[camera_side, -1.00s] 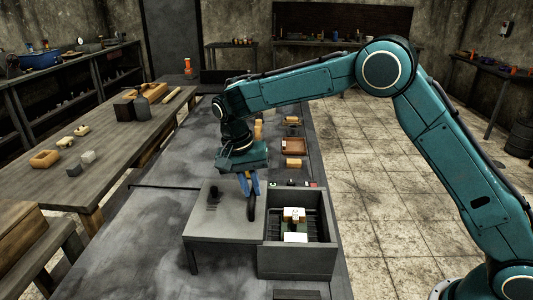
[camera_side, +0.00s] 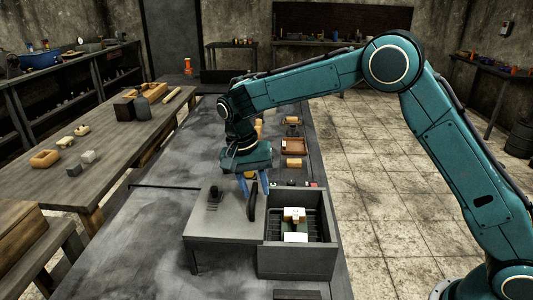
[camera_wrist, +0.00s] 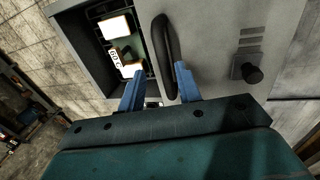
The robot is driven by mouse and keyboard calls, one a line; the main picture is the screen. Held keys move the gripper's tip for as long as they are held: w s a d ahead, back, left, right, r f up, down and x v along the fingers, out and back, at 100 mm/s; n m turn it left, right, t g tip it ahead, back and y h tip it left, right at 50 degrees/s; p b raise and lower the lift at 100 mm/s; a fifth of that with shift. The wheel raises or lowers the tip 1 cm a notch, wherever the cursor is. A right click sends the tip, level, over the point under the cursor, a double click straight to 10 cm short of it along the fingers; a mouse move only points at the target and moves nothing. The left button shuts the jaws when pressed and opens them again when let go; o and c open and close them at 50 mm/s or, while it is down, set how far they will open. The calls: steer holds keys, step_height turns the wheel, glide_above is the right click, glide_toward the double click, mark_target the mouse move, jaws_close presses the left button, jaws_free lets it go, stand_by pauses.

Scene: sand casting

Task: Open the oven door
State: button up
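The oven (camera_side: 297,262) is a grey box whose inside shows in the side view. Its flat grey door (camera_side: 225,225) lies out to the left of the opening, so the oven stands open. The door carries a black curved handle (camera_side: 252,203), also in the wrist view (camera_wrist: 163,40). My gripper (camera_side: 254,182) is at the handle's far end. In the wrist view my gripper (camera_wrist: 158,82) has its two blue fingers apart, with the handle's end between them, closer to the right finger. Whether they touch it I cannot tell.
Inside the oven are a dark rack and pale blocks (camera_side: 295,237). A black knob (camera_side: 214,194) stands on the door. Behind the oven, a brown tray (camera_side: 294,146) and small orange blocks sit on the dark bench (camera_side: 150,240). The bench left of the door is clear.

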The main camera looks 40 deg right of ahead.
steer(key=s+d, duration=1)
step_height(320, 180, up, 13)
steer(key=w+a, duration=0.2)
steer(key=s+d+r+n+t, duration=0.1)
steer(key=s+d+r+n, duration=0.1)
steer(key=s, duration=0.3)
steer(key=s+d+r+n+t, duration=0.2)
steer(key=s, duration=0.4)
steer(key=shift+s+d+r, duration=0.15)
steer(key=shift+d+r, duration=0.1)
steer(key=shift+d, duration=0.05)
stand_by(0.9)
stand_by(0.4)
steer(key=w+a+f+m+g, duration=0.1)
steer(key=w+a+f+m, duration=0.1)
steer(key=w, duration=0.3)
steer(key=w+a+f+m+g, duration=0.2)
steer(key=w, duration=0.4)
steer(key=shift+a, duration=0.4)
